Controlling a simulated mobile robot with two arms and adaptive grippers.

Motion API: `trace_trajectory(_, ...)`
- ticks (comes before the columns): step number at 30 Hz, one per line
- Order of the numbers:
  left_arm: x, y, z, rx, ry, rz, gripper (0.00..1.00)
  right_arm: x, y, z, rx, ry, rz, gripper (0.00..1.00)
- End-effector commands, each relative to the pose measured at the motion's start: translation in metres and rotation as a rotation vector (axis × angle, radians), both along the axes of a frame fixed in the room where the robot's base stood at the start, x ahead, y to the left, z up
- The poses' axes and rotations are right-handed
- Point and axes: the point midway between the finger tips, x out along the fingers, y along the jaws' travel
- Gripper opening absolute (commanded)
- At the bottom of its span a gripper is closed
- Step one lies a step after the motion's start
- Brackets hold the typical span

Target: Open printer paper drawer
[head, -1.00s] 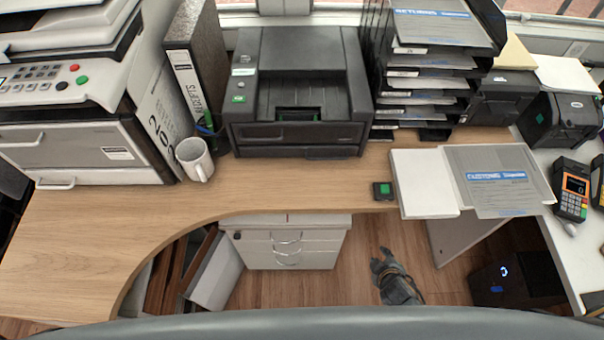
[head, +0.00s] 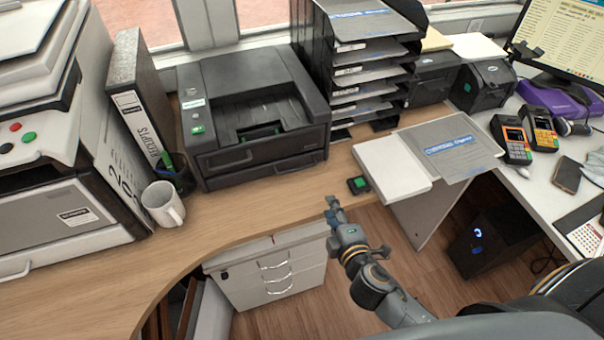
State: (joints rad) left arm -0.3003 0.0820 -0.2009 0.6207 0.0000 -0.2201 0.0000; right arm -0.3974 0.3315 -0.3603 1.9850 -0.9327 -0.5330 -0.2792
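The black printer (head: 255,110) stands on the wooden counter near the back wall. Its paper drawer (head: 268,170) is the low front panel and looks closed, flush with the body. My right gripper (head: 334,212) is at the counter's front edge, to the right of and nearer than the printer, apart from the drawer. It is seen nearly edge-on, so I cannot tell how far its fingers are parted. My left gripper is out of view.
A white mug (head: 163,204) and a pen cup (head: 177,176) stand left of the printer. A paper tray stack (head: 365,70) rises to its right. A small black box with a green top (head: 358,185) lies near the gripper. The counter before the printer is clear.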

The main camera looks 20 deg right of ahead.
Motion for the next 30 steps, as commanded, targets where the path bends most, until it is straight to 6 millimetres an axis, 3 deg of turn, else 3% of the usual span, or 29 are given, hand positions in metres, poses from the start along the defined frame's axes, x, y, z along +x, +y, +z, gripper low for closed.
trace_trajectory(6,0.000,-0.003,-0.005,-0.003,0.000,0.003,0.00,0.005,0.016,0.026,-0.106,-0.096,0.094,0.31)
trace_trajectory(11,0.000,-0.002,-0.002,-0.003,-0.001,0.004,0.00,0.016,0.018,0.029,-0.119,-0.107,0.103,0.31)
trace_trajectory(24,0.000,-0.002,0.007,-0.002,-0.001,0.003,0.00,0.102,0.021,0.010,-0.117,-0.105,0.101,0.31)
trace_trajectory(30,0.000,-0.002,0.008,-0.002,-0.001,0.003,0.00,0.129,0.022,0.003,-0.116,-0.104,0.100,0.31)
